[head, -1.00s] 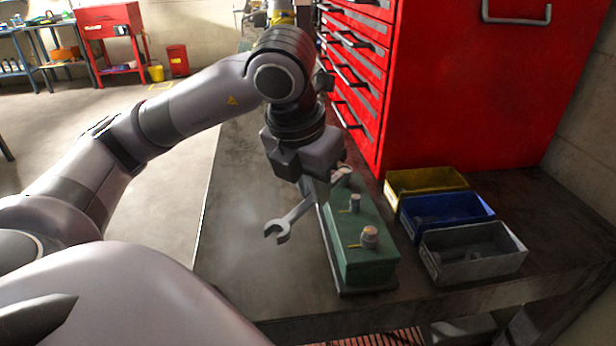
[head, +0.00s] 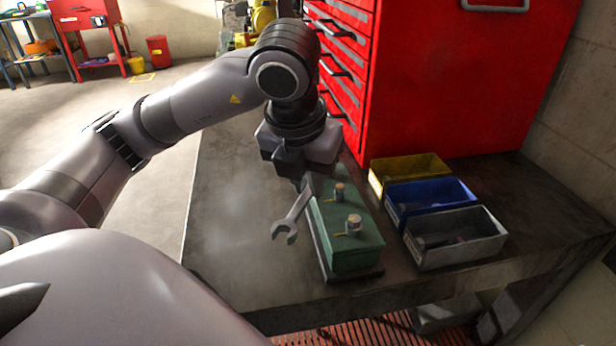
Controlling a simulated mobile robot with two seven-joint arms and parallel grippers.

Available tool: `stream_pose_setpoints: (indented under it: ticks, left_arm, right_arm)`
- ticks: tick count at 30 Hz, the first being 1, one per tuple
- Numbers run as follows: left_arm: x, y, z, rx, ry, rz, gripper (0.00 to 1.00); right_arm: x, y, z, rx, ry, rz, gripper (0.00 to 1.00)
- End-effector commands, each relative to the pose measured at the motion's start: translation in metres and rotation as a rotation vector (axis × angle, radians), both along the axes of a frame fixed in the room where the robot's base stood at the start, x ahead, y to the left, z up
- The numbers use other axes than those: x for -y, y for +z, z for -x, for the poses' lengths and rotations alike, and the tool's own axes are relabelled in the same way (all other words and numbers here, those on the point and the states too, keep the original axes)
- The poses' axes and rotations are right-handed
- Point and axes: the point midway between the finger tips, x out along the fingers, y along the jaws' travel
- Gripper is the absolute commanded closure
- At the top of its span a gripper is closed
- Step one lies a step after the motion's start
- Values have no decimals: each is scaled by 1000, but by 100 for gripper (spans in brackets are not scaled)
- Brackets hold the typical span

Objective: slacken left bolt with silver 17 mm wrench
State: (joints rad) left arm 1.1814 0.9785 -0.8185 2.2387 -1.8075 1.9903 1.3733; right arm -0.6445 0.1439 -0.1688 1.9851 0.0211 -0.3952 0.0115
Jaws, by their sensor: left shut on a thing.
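My left gripper (head: 299,181) points down over the far left side of a green motor box (head: 355,256) and is shut on the silver wrench (head: 297,210). The wrench's open jaw points toward the front left, beside the box and apart from the bolts that I see. Two bolts with yellow tags stand on the box top: a near bolt (head: 353,224) and a farther bolt (head: 339,189). My gripper hides the far end of the box and the wrench's other end. I cannot read the tags or the wrench's size. My right gripper is not in view.
Right of the box stand a yellow bin (head: 376,180), a blue bin (head: 404,215) and a grey bin (head: 430,262), the last with parts inside. A red drawer cabinet (head: 450,90) rises behind them. The workbench (head: 225,215) is clear to the left.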

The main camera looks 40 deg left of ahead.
Motion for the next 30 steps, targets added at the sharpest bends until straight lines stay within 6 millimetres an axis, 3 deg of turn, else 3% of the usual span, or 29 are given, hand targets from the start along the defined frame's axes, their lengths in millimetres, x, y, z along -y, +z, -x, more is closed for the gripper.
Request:
stream_pose_setpoints:
  ticks: [6,30]
  left_arm:
    - [-4,-4,2,-8,-53,1,100]
    - [-4,-3,3,-10,-58,0,100]
  right_arm:
    - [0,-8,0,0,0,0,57]
    - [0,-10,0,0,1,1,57]
